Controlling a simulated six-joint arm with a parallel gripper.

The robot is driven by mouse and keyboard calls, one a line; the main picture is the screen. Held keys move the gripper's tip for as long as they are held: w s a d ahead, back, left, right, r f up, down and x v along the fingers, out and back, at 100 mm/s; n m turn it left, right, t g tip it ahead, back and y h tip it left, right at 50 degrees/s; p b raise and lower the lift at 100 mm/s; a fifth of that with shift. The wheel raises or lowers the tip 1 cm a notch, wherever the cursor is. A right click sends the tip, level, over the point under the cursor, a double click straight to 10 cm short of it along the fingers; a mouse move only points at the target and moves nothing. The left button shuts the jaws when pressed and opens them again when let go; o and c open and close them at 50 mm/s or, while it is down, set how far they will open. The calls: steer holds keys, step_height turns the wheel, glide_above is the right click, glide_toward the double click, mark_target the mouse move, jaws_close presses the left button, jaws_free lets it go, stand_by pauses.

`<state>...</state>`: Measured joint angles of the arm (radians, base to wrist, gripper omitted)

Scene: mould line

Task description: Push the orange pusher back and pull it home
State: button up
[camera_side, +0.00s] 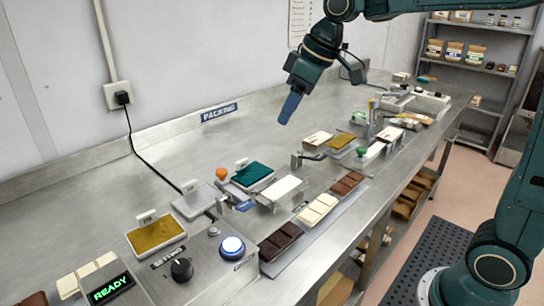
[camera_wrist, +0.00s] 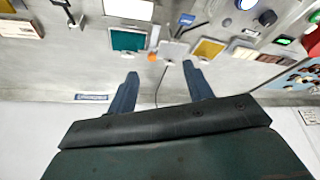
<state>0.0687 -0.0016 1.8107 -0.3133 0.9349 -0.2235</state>
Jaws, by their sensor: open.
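The orange pusher (camera_side: 221,174) shows as a small orange knob beside a tray with a dark green sheet (camera_side: 252,174), on the steel bench. In the wrist view the orange pusher (camera_wrist: 152,57) lies between the green tray (camera_wrist: 128,40) and a grey plate (camera_wrist: 172,50), just beyond the fingertips in the picture. My gripper (camera_side: 287,117) hangs above the bench, well clear of the knob. In the wrist view my gripper (camera_wrist: 160,71) has its two blue fingers spread apart with nothing between them. The pusher's lower part is too small to make out.
A white mould (camera_side: 280,189) and chocolate bars (camera_side: 318,210) lie in front. A gold tray (camera_side: 155,235) and a control box with a blue button (camera_side: 232,247) stand at the left front. A green knob (camera_side: 361,152) stands farther right. The bench by the wall is mostly clear.

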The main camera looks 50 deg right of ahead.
mark_target(222, 170)
steer(key=w+f+n, duration=0.2)
steer(key=w+f, duration=0.2)
steer(key=w, duration=0.4)
steer(key=w+f+n+g+y, duration=0.1)
steer(key=w+f+n, duration=0.1)
steer(key=w+f, duration=0.3)
steer(key=w, duration=0.3)
steer(key=shift+w+d, duration=0.2)
steer(key=shift+w, duration=0.2)
steer(key=shift+f, duration=0.1)
steer(key=x, duration=1.3)
steer(key=shift+a+f, duration=0.2)
steer(key=shift+a, duration=0.1)
